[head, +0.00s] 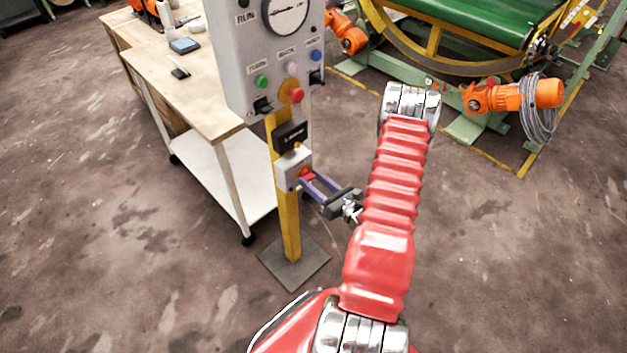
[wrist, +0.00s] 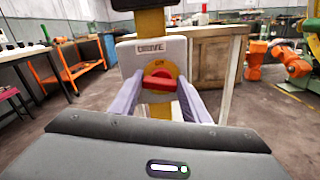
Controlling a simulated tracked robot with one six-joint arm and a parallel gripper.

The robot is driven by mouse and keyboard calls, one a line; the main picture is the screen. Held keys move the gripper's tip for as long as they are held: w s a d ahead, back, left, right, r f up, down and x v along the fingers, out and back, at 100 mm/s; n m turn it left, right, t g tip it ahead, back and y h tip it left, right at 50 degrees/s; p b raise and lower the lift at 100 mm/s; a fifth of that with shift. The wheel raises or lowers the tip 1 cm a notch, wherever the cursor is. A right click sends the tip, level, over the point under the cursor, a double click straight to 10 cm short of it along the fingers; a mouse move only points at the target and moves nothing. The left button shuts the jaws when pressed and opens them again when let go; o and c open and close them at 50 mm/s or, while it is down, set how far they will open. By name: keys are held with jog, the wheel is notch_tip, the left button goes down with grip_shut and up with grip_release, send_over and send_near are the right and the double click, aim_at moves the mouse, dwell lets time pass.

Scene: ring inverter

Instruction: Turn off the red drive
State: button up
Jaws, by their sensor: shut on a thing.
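The red drive switch is a red knob (wrist: 158,81) on a yellow disc, on a small light grey box (wrist: 126,56) marked "DRIVE". In the head view the box (head: 283,172) sits on the yellow post, below the larger control panel. My gripper (wrist: 158,88) reaches the box from the front, its two purple fingers on either side of the red knob. It is shut on the red knob, with the fingertips close to the box face. In the head view my gripper (head: 306,176) hides part of the knob. The exact knob angle is hard to read.
A grey control panel (head: 240,60) with green, white, blue and red buttons is above the box. The yellow post (head: 291,230) stands on a dark base plate. A wooden workbench (head: 215,118) is on the left. Orange motors (head: 545,92) and a green machine are at the back right.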

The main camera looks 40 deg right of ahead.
jog(key=shift+n, duration=1.6)
jog(key=o, duration=1)
jog(key=shift+a, duration=0.1)
jog(key=shift+o, duration=0.2)
jog(key=shift+s, duration=0.1)
jog(key=s, duration=1.3)
jog(key=shift+s+d, duration=0.2)
jog(key=shift+s, duration=0.1)
jog(key=shift+f, duration=0.15)
